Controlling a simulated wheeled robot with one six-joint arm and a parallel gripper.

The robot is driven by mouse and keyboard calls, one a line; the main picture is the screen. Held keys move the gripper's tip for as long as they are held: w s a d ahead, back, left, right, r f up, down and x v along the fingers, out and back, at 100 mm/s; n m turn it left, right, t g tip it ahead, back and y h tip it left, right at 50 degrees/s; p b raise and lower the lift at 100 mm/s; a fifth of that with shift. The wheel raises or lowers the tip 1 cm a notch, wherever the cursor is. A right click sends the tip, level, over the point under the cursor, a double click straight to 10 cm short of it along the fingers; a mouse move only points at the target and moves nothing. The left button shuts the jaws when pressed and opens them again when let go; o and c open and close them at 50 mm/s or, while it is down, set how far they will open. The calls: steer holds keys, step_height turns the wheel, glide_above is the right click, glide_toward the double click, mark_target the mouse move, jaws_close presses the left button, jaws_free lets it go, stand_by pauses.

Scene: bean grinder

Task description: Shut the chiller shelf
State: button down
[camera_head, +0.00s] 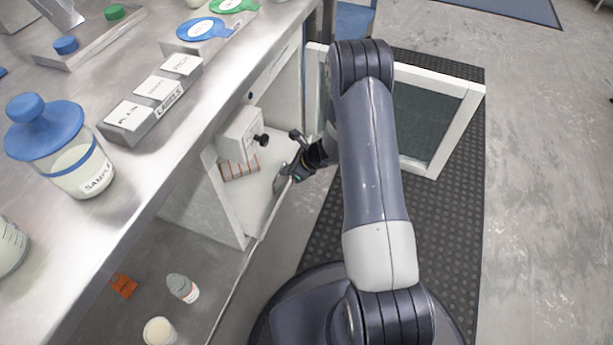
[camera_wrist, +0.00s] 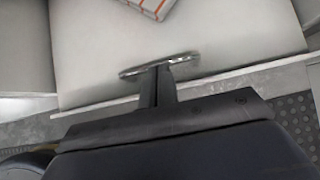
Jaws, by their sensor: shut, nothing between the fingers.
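The chiller is the white cabinet under the counter, and its glazed, white-framed door (camera_head: 438,165) stands swung open to the right. The chiller shelf (camera_head: 257,207) is a white panel whose front edge shows at the opening; how far it sticks out is hard to tell. The shelf also fills much of the wrist view (camera_wrist: 230,38). My gripper (camera_head: 281,181) is shut and empty at the front of the shelf. In the wrist view its tip (camera_wrist: 158,68) reaches over the front edge, above the white surface. I cannot tell whether it touches the shelf.
A white box with a black knob (camera_head: 239,135) and a striped cloth (camera_head: 240,168) sit inside the chiller. A bottle (camera_head: 182,288) and an orange packet (camera_head: 123,285) are on the lower shelf. The counter (camera_head: 215,85) overhangs at left. A dark mat (camera_head: 318,237) covers the floor.

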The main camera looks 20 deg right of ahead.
glide_above(271, 177)
stand_by(0.4)
